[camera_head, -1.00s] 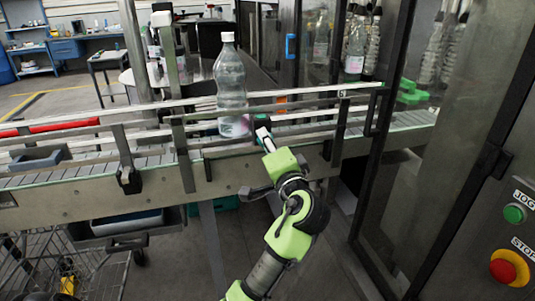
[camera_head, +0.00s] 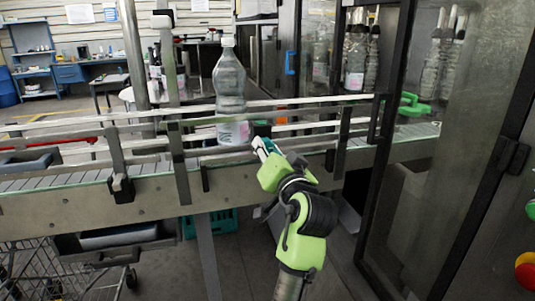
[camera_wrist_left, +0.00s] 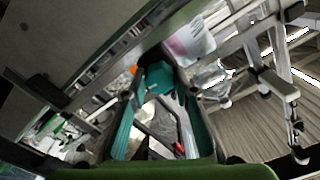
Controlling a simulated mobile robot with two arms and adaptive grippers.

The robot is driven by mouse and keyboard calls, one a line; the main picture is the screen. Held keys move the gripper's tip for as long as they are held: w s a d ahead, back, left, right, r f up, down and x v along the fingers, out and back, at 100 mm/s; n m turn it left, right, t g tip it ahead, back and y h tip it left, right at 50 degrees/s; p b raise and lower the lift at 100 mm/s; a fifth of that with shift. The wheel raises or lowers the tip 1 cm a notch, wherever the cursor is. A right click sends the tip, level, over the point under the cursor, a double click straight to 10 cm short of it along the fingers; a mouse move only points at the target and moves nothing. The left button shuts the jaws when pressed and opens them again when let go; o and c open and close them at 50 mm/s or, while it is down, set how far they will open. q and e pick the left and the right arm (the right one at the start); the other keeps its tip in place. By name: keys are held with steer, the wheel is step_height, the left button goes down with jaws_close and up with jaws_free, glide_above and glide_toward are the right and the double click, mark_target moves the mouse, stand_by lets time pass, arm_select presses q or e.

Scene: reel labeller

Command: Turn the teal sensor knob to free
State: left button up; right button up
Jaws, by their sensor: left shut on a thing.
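The teal sensor knob (camera_wrist_left: 158,78) shows in the left wrist view, between the far ends of my gripper's fingers. My left gripper (camera_wrist_left: 157,92) is shut on it, one finger on each side. In the head view my left gripper (camera_head: 262,146) reaches the conveyor's near rail, just right of the bottle's base. There the knob is largely hidden by the gripper, and its setting cannot be read. My right gripper is in neither view.
A clear bottle (camera_head: 229,80) stands upright on the conveyor (camera_head: 65,208), close beside my gripper. Guide rails and posts surround the spot. A dark-framed glass door (camera_head: 455,110) stands to the right. A wire cart (camera_head: 50,265) is at lower left.

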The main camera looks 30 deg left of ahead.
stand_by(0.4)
arm_select(q)
steer(key=o, duration=1.1)
step_height(320, 180, up, 10)
steer(key=shift+f, duration=0.1)
steer(key=shift+w+d, duration=0.1)
